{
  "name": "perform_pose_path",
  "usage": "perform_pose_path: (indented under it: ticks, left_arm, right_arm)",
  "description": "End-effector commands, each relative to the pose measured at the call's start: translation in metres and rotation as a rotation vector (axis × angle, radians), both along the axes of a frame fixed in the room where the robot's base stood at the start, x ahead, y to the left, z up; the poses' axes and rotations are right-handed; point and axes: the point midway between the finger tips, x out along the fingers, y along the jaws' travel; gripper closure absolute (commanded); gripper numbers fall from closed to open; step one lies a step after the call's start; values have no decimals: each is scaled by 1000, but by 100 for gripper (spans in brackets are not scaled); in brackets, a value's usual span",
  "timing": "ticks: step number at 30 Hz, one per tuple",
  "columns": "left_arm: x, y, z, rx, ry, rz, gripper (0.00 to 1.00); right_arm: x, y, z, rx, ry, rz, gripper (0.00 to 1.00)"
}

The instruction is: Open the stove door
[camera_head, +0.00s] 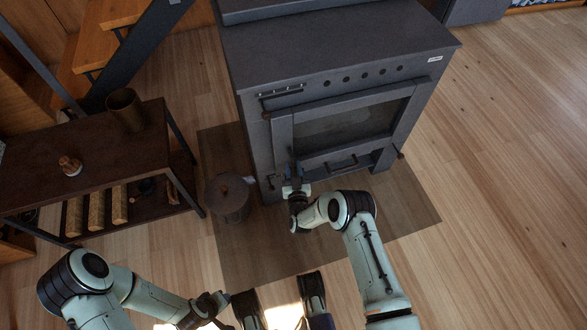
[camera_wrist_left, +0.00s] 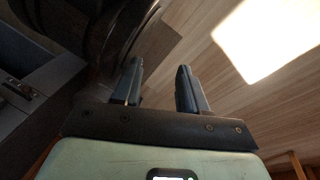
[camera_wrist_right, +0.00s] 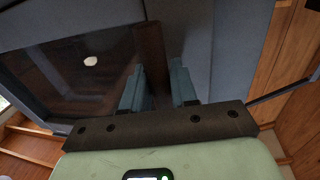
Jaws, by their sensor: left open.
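The dark grey stove (camera_head: 335,50) stands at the top middle of the head view. Its door (camera_head: 283,135), with a dark glass pane (camera_head: 345,125), faces me and looks shut. My right gripper (camera_head: 293,172) is at the door's lower left corner. In the right wrist view its two fingers (camera_wrist_right: 158,88) are apart, close in front of the door. A brown strip beside the glass (camera_wrist_right: 80,70) runs down behind or between them; whether they grip anything is unclear. My left gripper (camera_head: 222,298) is low over the floor, open and empty; its fingers also show in the left wrist view (camera_wrist_left: 160,88).
A dark lidded bucket (camera_head: 228,197) stands on the floor left of the stove. A dark low table (camera_head: 100,155) with a brass-coloured pot (camera_head: 126,108) stands farther left, with logs (camera_head: 97,208) on its lower shelf. The floor at right is clear.

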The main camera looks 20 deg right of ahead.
Motion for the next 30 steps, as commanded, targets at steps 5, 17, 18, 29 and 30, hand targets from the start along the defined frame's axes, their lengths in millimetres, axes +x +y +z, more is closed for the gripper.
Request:
perform_pose_path:
  ticks: [5,17,18,29,30]
  left_arm:
    - [0,0,0,0,-1,0,57]
    - [5,0,4,2,-17,-1,57]
    - [6,-1,5,2,-20,0,57]
    - [15,-2,14,3,-50,-3,57]
    - [16,-2,15,3,-55,-4,57]
  right_arm:
    - [0,1,0,17,1,0,100]
    - [-1,18,1,246,11,0,100]
    - [-1,20,2,283,11,0,100]
    - [-3,42,12,625,26,1,100]
    - [-3,44,14,663,27,1,100]
